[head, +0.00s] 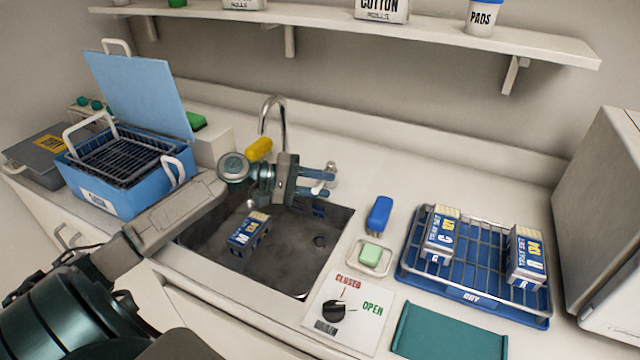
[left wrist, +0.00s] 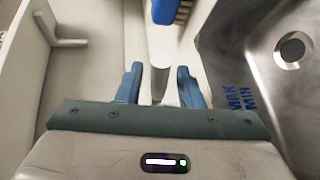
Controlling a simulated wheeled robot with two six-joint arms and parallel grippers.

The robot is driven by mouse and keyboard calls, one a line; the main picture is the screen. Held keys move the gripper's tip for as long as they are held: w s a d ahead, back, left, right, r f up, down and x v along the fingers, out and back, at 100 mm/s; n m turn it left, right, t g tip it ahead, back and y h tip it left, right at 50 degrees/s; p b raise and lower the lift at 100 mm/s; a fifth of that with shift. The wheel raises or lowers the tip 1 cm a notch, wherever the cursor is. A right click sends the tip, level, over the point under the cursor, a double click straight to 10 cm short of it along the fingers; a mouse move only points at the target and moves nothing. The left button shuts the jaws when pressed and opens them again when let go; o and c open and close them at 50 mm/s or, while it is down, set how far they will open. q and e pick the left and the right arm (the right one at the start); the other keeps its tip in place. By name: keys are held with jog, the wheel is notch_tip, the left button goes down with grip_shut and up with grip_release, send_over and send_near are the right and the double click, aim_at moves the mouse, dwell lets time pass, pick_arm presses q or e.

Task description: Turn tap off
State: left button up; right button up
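The chrome tap spout (head: 272,108) curves over the back of the grey steel sink (head: 210,235). A small pale tap lever (head: 330,168) stands to the right of the spout, partly hidden by my left gripper (head: 318,182). In the left wrist view, a pale upright bar, apparently the lever (left wrist: 159,55), lies between the blue fingers of my left gripper (left wrist: 159,86). The fingers are apart, with gaps beside the bar. A black dial (head: 334,309) sits on a card marked CLOSED and OPEN in front of the sink. My right gripper is not in view.
A labelled box (head: 248,232) lies in the sink. A blue brush (head: 379,215), green soap (head: 371,254) and a blue rack (head: 480,290) with two boxes stand right of it. A blue open container (head: 120,170) stands left. A shelf (head: 390,28) runs above.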

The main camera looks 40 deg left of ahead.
pick_arm(q)
jog(key=shift+r, duration=0.1)
